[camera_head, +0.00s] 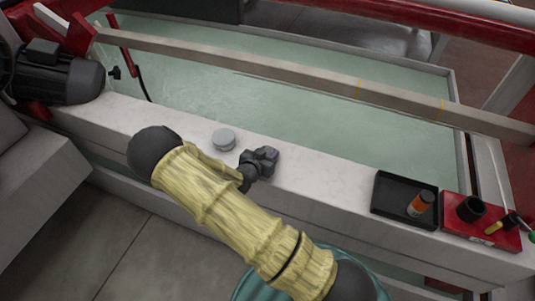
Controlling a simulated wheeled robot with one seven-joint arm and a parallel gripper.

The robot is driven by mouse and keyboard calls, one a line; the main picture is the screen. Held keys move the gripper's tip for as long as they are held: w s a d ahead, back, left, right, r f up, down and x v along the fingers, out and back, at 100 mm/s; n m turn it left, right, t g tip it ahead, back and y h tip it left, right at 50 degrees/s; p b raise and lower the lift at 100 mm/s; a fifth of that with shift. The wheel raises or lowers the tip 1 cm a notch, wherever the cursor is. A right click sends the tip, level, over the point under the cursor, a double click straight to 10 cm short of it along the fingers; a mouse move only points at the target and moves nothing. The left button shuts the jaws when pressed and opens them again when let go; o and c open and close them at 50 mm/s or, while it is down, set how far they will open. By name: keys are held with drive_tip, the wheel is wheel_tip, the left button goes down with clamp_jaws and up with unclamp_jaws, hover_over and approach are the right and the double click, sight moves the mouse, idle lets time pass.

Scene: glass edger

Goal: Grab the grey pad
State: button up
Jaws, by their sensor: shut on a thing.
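My gripper (264,158) is at the white ledge, near its middle, seen from behind and above. It is shut on a small dark grey blocky thing, which I take to be the grey pad (269,153). The jaws and the pad are close in colour, so their exact edges are hard to tell apart. The underside is hidden, and I cannot tell whether the pad touches the ledge. A round light grey disc (224,138) lies on the ledge just left of my gripper, apart from it.
A red tray (470,235) with a black cup stands at far right. A motor (60,78) stands left. A long beam (300,75) crosses behind.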

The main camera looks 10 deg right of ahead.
sight(268, 152)
wheel_tip(268, 152, up, 10)
drive_tip(key=shift+p, duration=0.75)
drive_tip(key=shift+d, duration=0.15)
